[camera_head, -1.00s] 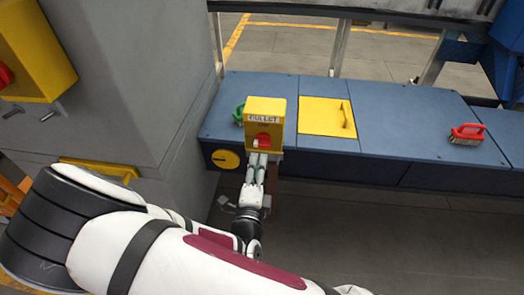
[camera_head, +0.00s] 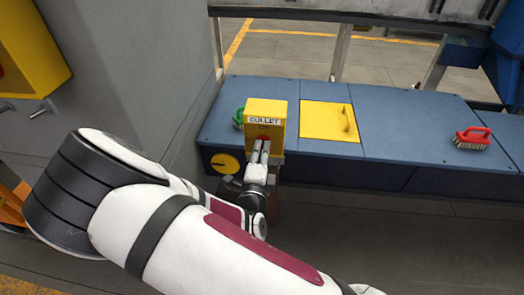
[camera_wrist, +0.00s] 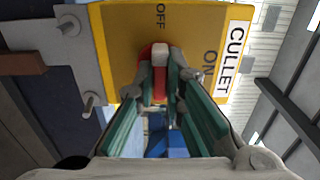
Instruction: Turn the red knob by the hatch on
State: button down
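The red knob (camera_wrist: 159,86) sits on the front of a yellow box (camera_head: 279,118) marked CULLET, left of the yellow hatch (camera_head: 327,118). In the wrist view its bar, with a pale end, points towards the word OFF; ON is printed to the right, beside the CULLET label. My gripper (camera_head: 261,152) reaches the box front. In the wrist view its two green-lined fingers (camera_wrist: 163,82) lie on either side of the knob's bar and look shut on it. The fingers partly hide the knob in both views.
A blue counter (camera_head: 405,125) carries the box and hatch. A red-handled brush (camera_head: 472,139) lies at its right, and a green object (camera_head: 239,117) stands left of the box. A yellow dial (camera_head: 224,163) is on the counter front. A grey pillar (camera_head: 150,80) stands at left.

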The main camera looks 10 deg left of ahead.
dwell(0.4)
jog(key=shift+s+f+m+p, duration=0.1)
jog(key=shift+m+p, duration=4.15)
jog(key=shift+m, duration=4.75)
jog(key=c, duration=1.7)
grip_release()
jog(key=shift+o, duration=0.2)
